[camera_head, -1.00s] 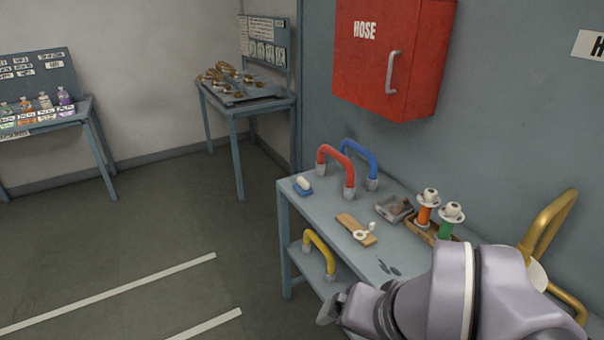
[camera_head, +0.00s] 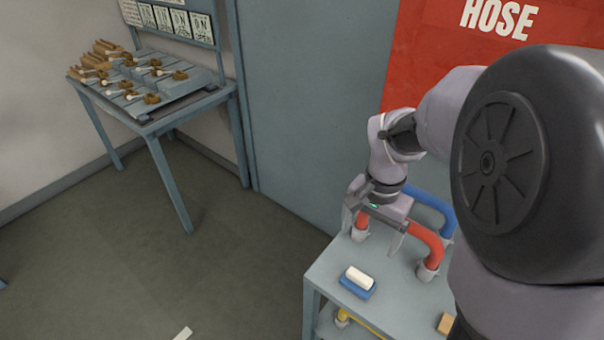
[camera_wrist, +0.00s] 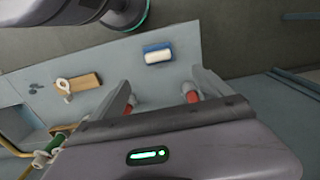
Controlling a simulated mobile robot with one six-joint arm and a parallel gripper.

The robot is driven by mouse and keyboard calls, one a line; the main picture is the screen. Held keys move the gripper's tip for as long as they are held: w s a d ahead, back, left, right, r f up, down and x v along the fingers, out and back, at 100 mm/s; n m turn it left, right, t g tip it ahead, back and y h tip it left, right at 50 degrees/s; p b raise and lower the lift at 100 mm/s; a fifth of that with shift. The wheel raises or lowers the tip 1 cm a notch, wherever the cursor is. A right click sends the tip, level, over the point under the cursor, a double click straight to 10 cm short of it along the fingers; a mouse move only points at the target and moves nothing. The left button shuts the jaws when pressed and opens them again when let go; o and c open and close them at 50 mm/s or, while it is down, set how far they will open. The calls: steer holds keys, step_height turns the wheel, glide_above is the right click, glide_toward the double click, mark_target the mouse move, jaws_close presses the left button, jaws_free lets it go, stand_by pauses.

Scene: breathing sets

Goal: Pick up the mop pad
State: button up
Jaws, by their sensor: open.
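A small block with a white top and a blue base (camera_head: 358,281) lies flat on the front left part of the grey table (camera_head: 402,290). It is the likeliest mop pad, though I cannot be sure. It also shows in the wrist view (camera_wrist: 157,55), beyond the fingertips. My gripper (camera_head: 371,240) is open and empty, above the table at the red handle, behind the block. In the wrist view its two fingers (camera_wrist: 163,90) point toward the table, with the red handle's ends showing near them. Nothing touches the block.
A red arched handle (camera_head: 427,240) stands close to my gripper, with a blue handle (camera_head: 432,204) behind it. A wooden block with a white part (camera_wrist: 77,84) lies farther along the table. A yellow handle (camera_head: 352,319) is on the lower shelf. The red hose box (camera_head: 440,55) hangs above.

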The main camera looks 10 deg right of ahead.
steer(key=b, duration=0.6)
glide_above(360, 275)
step_height(360, 275, down, 12)
steer(key=shift+r, duration=0.1)
step_height(360, 275, down, 6)
steer(key=b, duration=0.2)
steer(key=shift+r+b, duration=0.1)
steer(key=shift+b, duration=0.2)
steer(key=shift+r, duration=0.15)
steer(key=shift+c, duration=1.1)
steer(key=c, duration=1.2)
steer(key=shift+r, duration=0.2)
steer(key=shift+c, duration=0.2)
step_height(360, 275, up, 3)
steer(key=shift+r+p, duration=0.2)
steer(key=shift+p, duration=1.05)
steer(key=s+d, duration=0.1)
steer(key=s, duration=0.3)
steer(key=s+d, duration=0.2)
steer(key=s, duration=0.3)
steer(key=s+d+b, duration=0.1)
steer(key=s, duration=0.4)
steer(key=shift+s+d+r, duration=0.2)
steer(key=shift+s+d, duration=0.05)
steer(key=shift+s+r, duration=0.15)
steer(key=shift+s, duration=0.15)
steer(key=shift+s+r, duration=0.1)
steer(key=shift+r, duration=0.15)
